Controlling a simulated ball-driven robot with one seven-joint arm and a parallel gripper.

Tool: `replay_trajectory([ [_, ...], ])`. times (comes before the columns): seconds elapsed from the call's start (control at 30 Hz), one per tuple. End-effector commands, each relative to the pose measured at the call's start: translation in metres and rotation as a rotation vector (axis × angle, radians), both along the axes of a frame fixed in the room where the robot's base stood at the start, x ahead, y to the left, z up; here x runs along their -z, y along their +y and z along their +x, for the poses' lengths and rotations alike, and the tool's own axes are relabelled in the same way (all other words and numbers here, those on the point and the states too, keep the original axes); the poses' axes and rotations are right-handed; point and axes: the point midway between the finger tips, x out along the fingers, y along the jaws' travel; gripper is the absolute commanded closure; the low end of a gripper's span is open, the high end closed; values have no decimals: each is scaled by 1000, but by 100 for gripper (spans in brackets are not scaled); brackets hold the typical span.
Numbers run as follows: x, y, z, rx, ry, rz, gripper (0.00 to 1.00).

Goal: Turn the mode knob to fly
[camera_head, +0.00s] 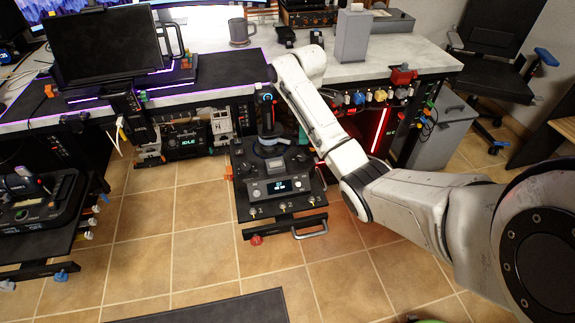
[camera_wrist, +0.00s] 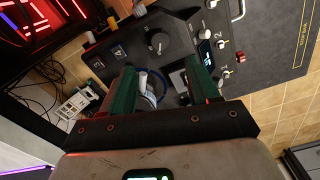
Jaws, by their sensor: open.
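My gripper (camera_wrist: 159,66) is open in the wrist view, its two green-padded fingers apart with nothing clasped between them. Beyond the fingertips, a round black knob (camera_wrist: 158,43) with a pale pointer and marks around it sits on the dark control panel (camera_wrist: 178,31). Its labels are too small to read, so I cannot tell its setting. A blue-ringed base and a grey block show between the fingers, lower down. In the head view the control panel (camera_head: 240,165) stands below the desk, beside my arm.
A black joystick (camera_head: 266,112) rises at the panel's back. Several silver switches line its front near a small lit display (camera_head: 280,186). A box under the desk shows "IDLE" (camera_head: 182,144). A second console (camera_head: 38,205) stands at left. The tiled floor in front is mostly clear.

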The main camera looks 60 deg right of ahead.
Motion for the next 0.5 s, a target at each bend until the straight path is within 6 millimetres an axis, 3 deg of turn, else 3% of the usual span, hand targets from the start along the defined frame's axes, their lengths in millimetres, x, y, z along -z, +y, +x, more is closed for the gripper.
replay_trajectory([
  [0.5,82,1,-1,1,1,2,40],
])
